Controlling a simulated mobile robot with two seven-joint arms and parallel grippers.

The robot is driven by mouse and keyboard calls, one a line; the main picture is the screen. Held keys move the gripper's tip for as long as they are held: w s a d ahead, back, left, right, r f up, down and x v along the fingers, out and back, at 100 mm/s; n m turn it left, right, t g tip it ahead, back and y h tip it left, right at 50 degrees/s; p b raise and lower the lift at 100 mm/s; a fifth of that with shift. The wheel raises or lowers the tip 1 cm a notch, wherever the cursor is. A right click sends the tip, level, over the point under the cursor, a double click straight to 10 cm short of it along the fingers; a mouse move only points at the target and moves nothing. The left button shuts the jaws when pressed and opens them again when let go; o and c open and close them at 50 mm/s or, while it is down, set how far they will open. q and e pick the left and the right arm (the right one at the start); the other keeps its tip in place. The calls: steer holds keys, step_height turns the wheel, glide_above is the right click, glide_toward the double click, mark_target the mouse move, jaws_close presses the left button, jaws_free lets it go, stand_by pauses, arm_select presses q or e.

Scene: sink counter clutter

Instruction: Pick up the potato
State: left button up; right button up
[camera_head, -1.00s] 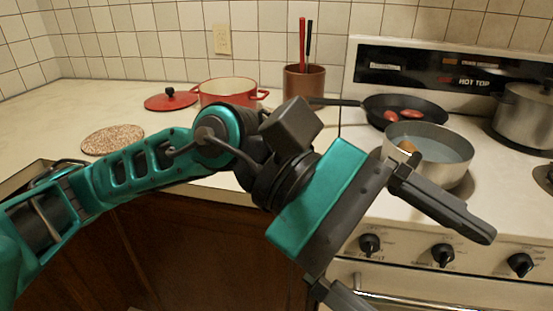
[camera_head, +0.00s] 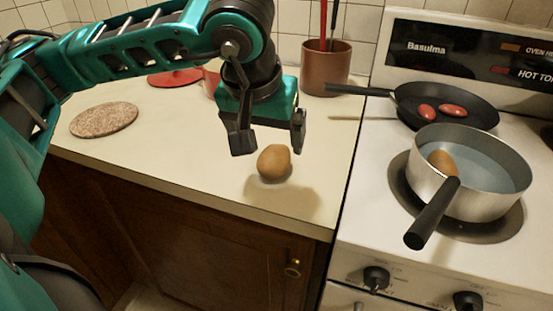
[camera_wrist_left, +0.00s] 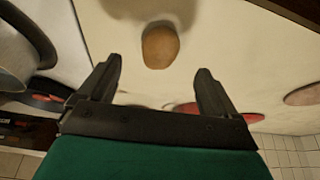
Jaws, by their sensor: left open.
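A brown potato (camera_head: 274,163) lies on the counter near its front edge. It also shows in the left wrist view (camera_wrist_left: 160,46), just beyond the fingertips and roughly centred between them. My left gripper (camera_head: 270,144) points down just above the potato, open and empty. Its two fingers also show spread apart in the left wrist view (camera_wrist_left: 160,68). A second brown, potato-like item (camera_head: 441,161) sits in the pot of water (camera_head: 478,196) on the stove. My right gripper is not in view.
A black pan (camera_head: 440,117) with two reddish items stands behind the pot. The pot's handle (camera_head: 432,216) points to the front. A brown utensil holder (camera_head: 324,72), red lid (camera_head: 176,77) and round speckled mat (camera_head: 104,120) are on the counter. Counter left of the potato is clear.

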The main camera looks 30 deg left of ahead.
mark_target(273, 154)
arm_select(q)
steer(key=x, duration=0.2)
steer(key=shift+w+f, duration=0.15)
steer(key=shift+f, duration=0.2)
steer(key=shift+w+a+f, duration=0.15)
steer(key=shift+w+f, duration=0.1)
steer(key=shift+f, duration=0.25)
steer(key=x, duration=0.4)
steer(key=shift+w+a+f, duration=0.15)
steer(key=shift+w+f, duration=0.05)
steer(key=shift+w, duration=0.15)
steer(key=c, duration=1.2)
steer(key=shift+c, duration=0.2)
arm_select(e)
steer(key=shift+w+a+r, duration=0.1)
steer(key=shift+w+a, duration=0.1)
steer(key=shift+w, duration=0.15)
arm_select(q)
steer(key=shift+r, duration=0.15)
